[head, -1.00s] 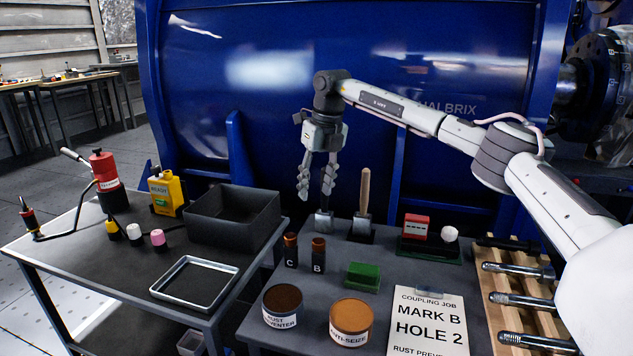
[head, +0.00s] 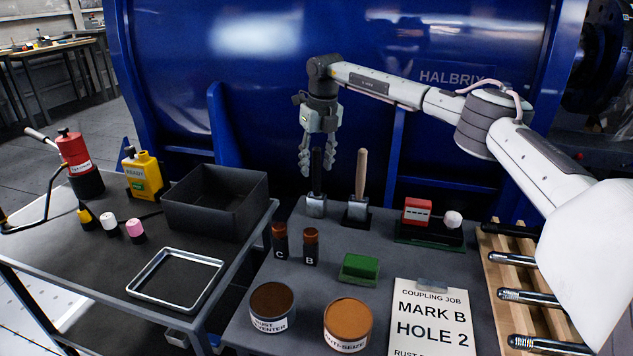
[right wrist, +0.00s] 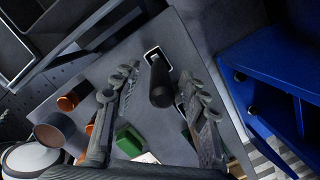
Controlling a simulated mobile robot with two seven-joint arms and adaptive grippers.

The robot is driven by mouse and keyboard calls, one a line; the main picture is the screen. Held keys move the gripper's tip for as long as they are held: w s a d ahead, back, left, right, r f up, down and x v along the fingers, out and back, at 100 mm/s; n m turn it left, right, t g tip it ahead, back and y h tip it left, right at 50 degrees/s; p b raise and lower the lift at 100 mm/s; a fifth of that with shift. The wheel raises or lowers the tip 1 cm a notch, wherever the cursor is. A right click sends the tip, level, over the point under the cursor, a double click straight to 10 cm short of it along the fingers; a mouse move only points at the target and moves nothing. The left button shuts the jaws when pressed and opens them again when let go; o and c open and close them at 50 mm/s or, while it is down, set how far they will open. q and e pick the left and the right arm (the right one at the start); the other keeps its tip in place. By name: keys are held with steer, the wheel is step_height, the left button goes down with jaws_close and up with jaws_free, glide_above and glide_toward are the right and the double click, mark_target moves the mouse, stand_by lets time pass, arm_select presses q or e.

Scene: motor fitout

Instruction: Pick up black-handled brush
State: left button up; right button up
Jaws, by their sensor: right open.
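The black-handled brush (head: 316,172) stands upright in a metal-coloured holder at the back of the dark table, its handle pointing up. My right gripper (head: 318,172) is open above it, with its fingers around the upper handle in the head view. In the right wrist view, the brush's black handle (right wrist: 160,82) shows end-on between the open fingers (right wrist: 165,115), with gaps on both sides. A wooden-handled brush (head: 361,175) stands just to the right of it. My left gripper is not in view.
A red box (head: 417,211) and white-ended item stand to the right. Brown-topped bottles (head: 311,246), a green block (head: 360,268), two open tins (head: 272,304) and a job sheet (head: 432,318) lie in front. The blue machine (head: 260,90) rises close behind.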

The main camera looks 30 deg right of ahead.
steer(key=shift+w+f, duration=0.1)
steer(key=shift+f, duration=0.45)
jaws_close()
steer(key=shift+r, duration=0.1)
